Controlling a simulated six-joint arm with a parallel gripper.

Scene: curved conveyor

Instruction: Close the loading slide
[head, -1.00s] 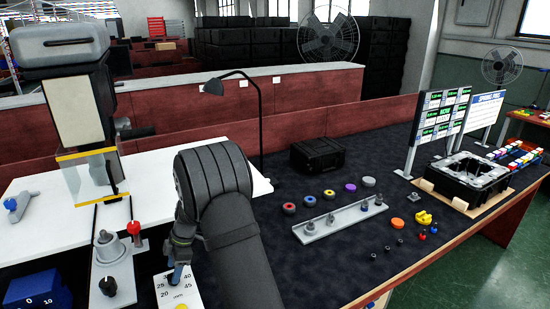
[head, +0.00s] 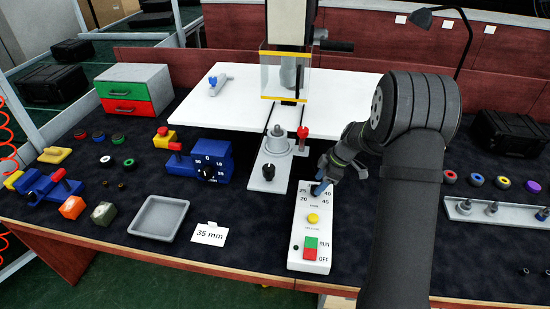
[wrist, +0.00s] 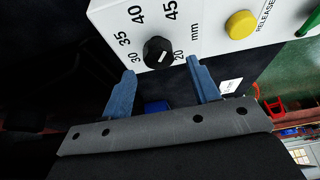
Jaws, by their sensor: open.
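The loading slide, a grey plate (head: 261,183), sits out in front of the press (head: 287,70) in the head view. Two dark rails run from it back under the press's clear guard (head: 285,76). It carries a round grey stepped part (head: 277,143) and has a black knob (head: 268,172) at its front end. My gripper (head: 320,188) is at the top of the white control box (head: 310,235), right of the slide and apart from it. In the wrist view my gripper (wrist: 162,80) is open, its blue fingers on either side of the black dial (wrist: 158,52); contact is unclear.
A red-topped post (head: 303,137) stands right of the slide. The control box has a yellow button (head: 313,218) and a green-red switch (head: 311,248). A blue dial box (head: 200,165), a grey tray (head: 158,217) and a "35 mm" card (head: 209,234) lie left.

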